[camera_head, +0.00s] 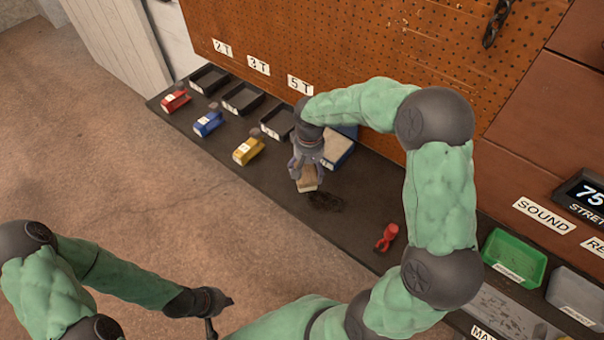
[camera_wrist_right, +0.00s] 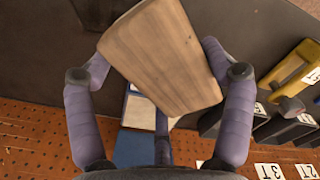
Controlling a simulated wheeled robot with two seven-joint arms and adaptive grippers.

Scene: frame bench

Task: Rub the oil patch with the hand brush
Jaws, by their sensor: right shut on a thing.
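The hand brush (camera_head: 307,180) is a light wooden block held in my right gripper (camera_head: 304,165), above the dark bench near the oil patch. In the right wrist view the brush's wooden back (camera_wrist_right: 163,58) fills the space between the two fingers of my right gripper (camera_wrist_right: 158,75). Its bristles are hidden. The oil patch (camera_head: 326,202) is a dark stain on the bench, just right of and below the brush in the head view. I cannot tell whether the brush touches the bench. My left gripper (camera_head: 215,312) is low at the left, off the bench; its fingers are unclear.
Red (camera_head: 175,101), blue (camera_head: 207,123) and yellow (camera_head: 249,150) tools stand before black trays (camera_head: 242,98). A blue box (camera_head: 338,150) sits behind the brush. A red object (camera_head: 387,237) and a green tray (camera_head: 515,258) are to the right. The pegboard (camera_head: 370,50) rises behind.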

